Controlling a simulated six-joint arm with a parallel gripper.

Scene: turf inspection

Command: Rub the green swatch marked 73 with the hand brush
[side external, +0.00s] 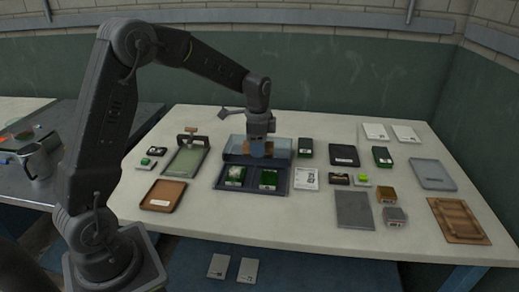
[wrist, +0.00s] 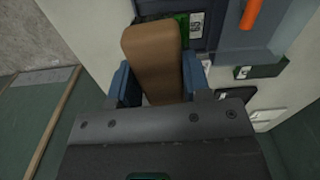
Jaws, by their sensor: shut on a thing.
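My gripper (side external: 258,149) is over the back part of the dark blue tray (side external: 222,184). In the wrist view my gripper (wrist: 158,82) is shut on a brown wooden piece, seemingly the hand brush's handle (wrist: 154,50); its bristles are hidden. Two green swatches, a left one (side external: 236,173) and a right one (side external: 268,178), lie in the tray's front compartments, in front of my gripper. A green swatch with a white label (wrist: 197,24) shows just beyond the handle in the wrist view. The numbers are too small to read, so I cannot tell which is 73.
More dark green-topped boxes (side external: 382,156) and a black box (side external: 344,155) stand to the right. A brown tray (side external: 164,195) and a framed green panel (side external: 186,160) are left. An orange bar (wrist: 252,13) shows at the wrist view's top. The table's front strip is mostly clear.

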